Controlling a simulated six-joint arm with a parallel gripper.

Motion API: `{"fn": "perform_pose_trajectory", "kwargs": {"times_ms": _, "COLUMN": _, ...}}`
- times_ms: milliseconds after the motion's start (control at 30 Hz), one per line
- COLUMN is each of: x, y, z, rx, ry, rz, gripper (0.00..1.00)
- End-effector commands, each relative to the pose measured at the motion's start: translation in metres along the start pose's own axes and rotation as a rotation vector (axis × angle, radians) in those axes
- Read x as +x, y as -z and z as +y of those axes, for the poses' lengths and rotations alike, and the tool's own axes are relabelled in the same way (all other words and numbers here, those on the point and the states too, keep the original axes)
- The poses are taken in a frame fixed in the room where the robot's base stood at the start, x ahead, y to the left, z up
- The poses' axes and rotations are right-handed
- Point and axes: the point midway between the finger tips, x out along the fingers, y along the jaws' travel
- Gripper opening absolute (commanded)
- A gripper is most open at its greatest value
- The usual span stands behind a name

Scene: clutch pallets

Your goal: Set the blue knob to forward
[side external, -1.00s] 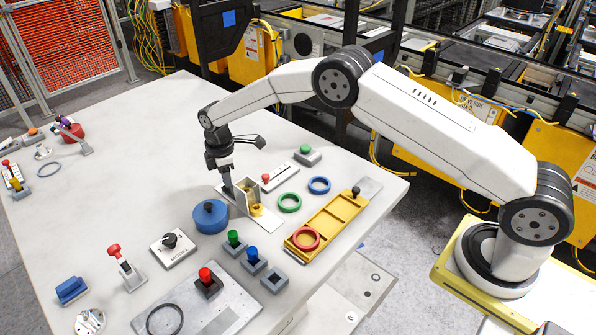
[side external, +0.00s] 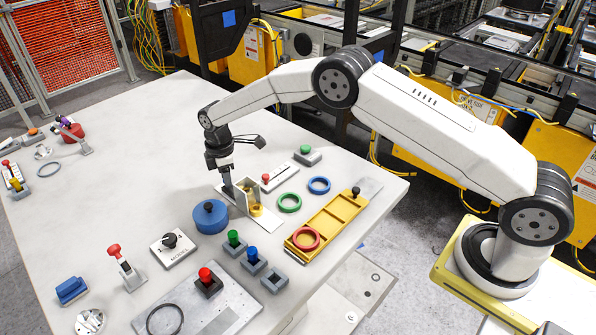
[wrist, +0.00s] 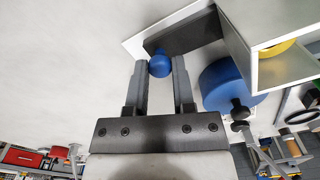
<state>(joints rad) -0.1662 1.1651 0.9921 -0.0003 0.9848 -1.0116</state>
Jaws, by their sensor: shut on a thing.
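The blue knob (wrist: 159,66) is a small round ball in the wrist view, between the fingertips of my gripper (wrist: 160,64). My gripper is shut on it, with one finger on each side. Beyond the knob a dark slot plate (wrist: 190,33) lies on a white base plate. In the side external view my gripper (side external: 228,190) points down at the pale base plate, beside an upright panel (side external: 242,194). The blue knob cannot be made out in that view.
A blue round drum (side external: 210,217) with a black knob stands close to my gripper; it also shows in the wrist view (wrist: 224,84). A yellow tray (side external: 326,221), green ring (side external: 289,203) and blue ring (side external: 318,185) lie to the right.

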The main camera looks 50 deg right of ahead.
Motion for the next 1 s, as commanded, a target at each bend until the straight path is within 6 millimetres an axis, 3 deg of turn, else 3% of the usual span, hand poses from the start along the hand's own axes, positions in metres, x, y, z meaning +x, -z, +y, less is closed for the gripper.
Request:
{"fn": "perform_pose_trajectory", "kwargs": {"times_ms": 433, "x": -0.002, "y": 0.000, "z": -0.003, "rx": -0.001, "ry": -0.002, "rz": 0.002, "gripper": 0.00}}
{"fn": "perform_pose_trajectory", "kwargs": {"times_ms": 1000, "x": -0.001, "y": -0.011, "z": -0.029, "rx": 0.000, "ry": 0.001, "rz": 0.001, "gripper": 0.00}}
